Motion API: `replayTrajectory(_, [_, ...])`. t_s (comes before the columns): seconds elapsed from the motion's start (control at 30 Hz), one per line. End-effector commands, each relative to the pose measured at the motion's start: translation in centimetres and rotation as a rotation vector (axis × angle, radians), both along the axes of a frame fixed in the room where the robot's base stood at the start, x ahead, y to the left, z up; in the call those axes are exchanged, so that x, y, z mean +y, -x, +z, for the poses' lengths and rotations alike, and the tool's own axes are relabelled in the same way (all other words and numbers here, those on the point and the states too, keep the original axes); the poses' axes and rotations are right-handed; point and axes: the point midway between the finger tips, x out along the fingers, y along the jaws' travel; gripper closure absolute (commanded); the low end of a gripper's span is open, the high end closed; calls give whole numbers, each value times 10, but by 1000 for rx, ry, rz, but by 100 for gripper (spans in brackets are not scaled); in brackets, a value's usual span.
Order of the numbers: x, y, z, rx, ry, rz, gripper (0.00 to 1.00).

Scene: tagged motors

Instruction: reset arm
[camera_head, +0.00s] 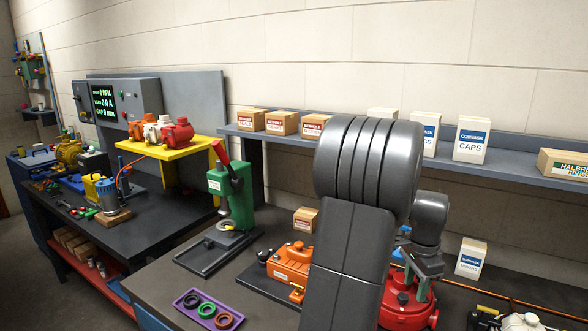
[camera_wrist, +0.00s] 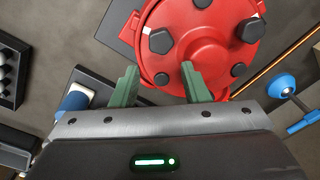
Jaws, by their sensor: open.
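My arm stands large and dark in the middle of the head view, over the right-hand bench. In the wrist view my gripper (camera_wrist: 160,85) is open, its two green fingers apart with nothing held between them. The fingertips overlap the near edge of a round red motor part (camera_wrist: 196,62) with dark bolt heads. I cannot tell whether they touch it. In the head view the red part (camera_head: 398,310) sits on the bench, partly hidden behind my arm.
An orange motor (camera_head: 291,264), a purple tray (camera_head: 208,309) of rings and a green press (camera_head: 236,199) stand left of my arm. A shelf (camera_head: 281,136) with boxes runs behind. A blue-headed tool (camera_wrist: 281,86) lies right of the red part in the wrist view.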

Motion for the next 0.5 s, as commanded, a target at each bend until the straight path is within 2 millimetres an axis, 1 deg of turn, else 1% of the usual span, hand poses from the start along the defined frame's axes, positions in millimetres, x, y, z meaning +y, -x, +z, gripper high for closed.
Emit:
replayTrajectory(0.03, [17, 7, -22, 44, -49, 46, 53])
replayTrajectory(0.5, [18, 6, -22, 43, -42, 424, 53])
